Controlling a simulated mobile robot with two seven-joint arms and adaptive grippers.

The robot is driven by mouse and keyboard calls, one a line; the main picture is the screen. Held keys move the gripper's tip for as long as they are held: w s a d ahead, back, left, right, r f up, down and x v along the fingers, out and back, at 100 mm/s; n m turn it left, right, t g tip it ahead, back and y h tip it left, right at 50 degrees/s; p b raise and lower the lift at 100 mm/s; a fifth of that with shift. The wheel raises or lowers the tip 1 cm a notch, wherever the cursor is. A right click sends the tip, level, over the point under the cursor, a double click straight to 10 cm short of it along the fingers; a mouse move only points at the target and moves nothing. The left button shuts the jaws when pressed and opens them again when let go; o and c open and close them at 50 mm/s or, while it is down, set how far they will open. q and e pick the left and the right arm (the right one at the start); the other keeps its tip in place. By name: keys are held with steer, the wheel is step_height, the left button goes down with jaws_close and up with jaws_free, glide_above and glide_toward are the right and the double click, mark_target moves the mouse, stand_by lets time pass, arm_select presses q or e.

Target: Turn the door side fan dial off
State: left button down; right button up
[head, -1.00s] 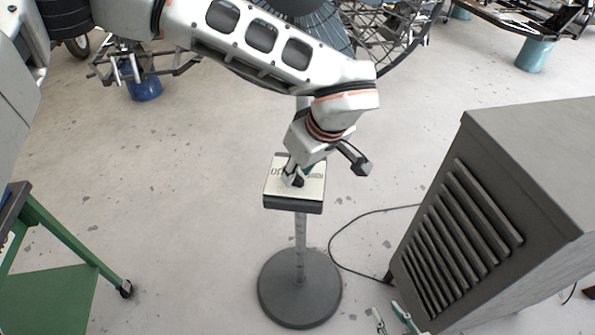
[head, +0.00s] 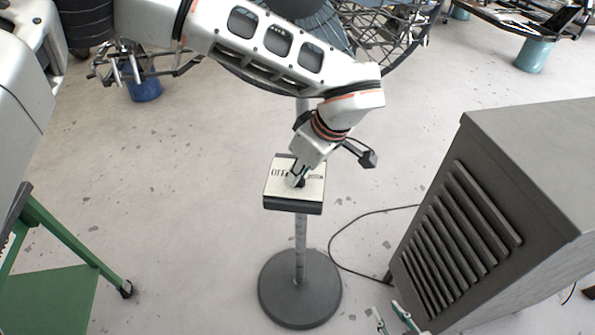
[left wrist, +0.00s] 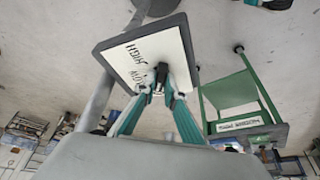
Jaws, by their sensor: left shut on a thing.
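The fan's control box (head: 272,190) is a dark box with a white labelled face, on the fan's grey pole (head: 300,245) in the head view. My left gripper (head: 297,181) is at the middle of that face, shut on the small black dial. In the left wrist view, the labelled face (left wrist: 122,62) reads HIGH and LOW, and the black dial (left wrist: 161,70) sits between the fingertips of my left gripper (left wrist: 160,90). The dial's exact setting is hard to read. Only teal and white fingertips, likely my right gripper's (head: 391,322), show at the head view's bottom edge.
A grey louvred cabinet (head: 535,160) stands at the right, with a black cable (head: 350,232) on the floor beside it. A green frame (head: 70,240) stands at the left. The round fan base (head: 300,290) is on open concrete floor.

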arm_select(q)
steer(key=c, duration=2.1)
jaws_free()
